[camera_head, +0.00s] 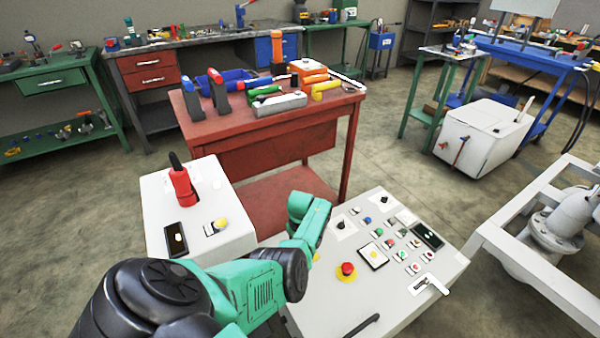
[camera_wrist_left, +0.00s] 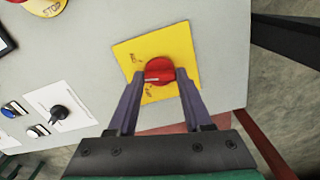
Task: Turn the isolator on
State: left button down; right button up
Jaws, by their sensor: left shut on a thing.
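The isolator is a red rotary knob (camera_wrist_left: 159,70) on a square yellow plate (camera_wrist_left: 176,42), on the light grey control panel. In the left wrist view my left gripper (camera_wrist_left: 162,77) has its two dark fingers on either side of the knob, shut on it. A pale line shows on the knob, roughly level in that view. The lettering on the plate is too small to read. In the head view my green left arm reaches over the sloped control panel (camera_head: 385,302) and hides the knob and the gripper. My right gripper is not in view.
A red emergency stop button (camera_head: 347,269) on a yellow disc, several small buttons and a white lever handle (camera_head: 430,283) stand out on the panel. A second white box with a red handle (camera_head: 182,187) stands left. A red workbench (camera_head: 262,140) with tools is behind.

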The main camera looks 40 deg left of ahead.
pick_arm(q)
jog(key=m+p, duration=0.1)
jog(key=m, duration=0.2)
jog(key=shift+m, duration=1.7)
jog(key=shift+c, duration=1.6)
grip_release()
jog(key=shift+r+p, duration=0.1)
jog(key=shift+p, duration=0.25)
